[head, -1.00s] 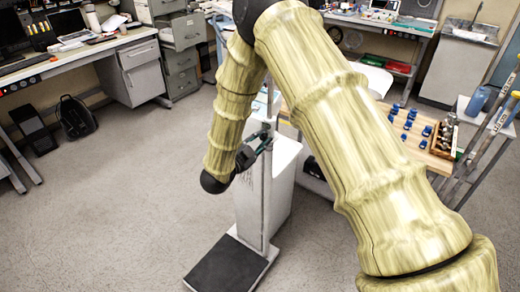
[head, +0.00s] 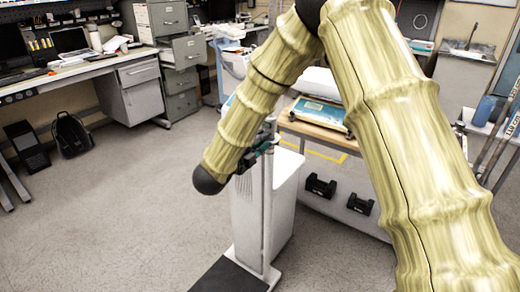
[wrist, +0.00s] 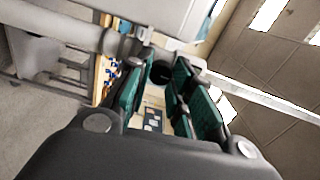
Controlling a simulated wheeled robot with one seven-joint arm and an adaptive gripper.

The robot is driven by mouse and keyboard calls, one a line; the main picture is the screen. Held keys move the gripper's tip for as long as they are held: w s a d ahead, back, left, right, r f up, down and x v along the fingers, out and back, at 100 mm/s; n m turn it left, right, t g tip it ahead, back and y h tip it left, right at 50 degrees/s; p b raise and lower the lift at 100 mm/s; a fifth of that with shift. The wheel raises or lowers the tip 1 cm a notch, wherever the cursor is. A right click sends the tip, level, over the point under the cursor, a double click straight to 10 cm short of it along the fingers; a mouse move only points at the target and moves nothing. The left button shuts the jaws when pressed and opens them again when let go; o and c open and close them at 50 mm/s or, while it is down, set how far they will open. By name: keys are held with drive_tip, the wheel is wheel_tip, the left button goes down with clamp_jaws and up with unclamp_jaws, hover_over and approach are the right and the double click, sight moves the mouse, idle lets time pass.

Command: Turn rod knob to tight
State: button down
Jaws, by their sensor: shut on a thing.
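A pale upright rod (head: 267,205) rises beside a white boxy cabinet. My gripper (head: 264,146) is at the upper part of this rod, and my arm partly hides it in the head view. In the wrist view, the teal-padded fingers of my gripper (wrist: 162,88) are shut on a dark round knob (wrist: 160,73) near the fingertips. The knob's far side and its exact seat on the rod are hidden. In the head view the knob cannot be made out. Whether it is tight cannot be seen.
A dark flat base (head: 228,277) lies at the rod's foot. A wooden-topped bench (head: 315,132) with a blue-edged tray (head: 320,113) stands just behind on the right. A desk (head: 75,68) and filing cabinets (head: 178,65) are farther back. Open floor (head: 125,215) lies to the left.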

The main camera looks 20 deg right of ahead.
drive_tip(key=shift+f+m+b, duration=0.1)
drive_tip(key=shift+m+b, duration=0.3)
drive_tip(key=c, duration=1.3)
unclamp_jaws()
drive_tip(key=shift+s, duration=0.1)
drive_tip(key=shift+o, duration=0.2)
drive_tip(key=v, duration=1.2)
drive_tip(key=shift+d, duration=0.1)
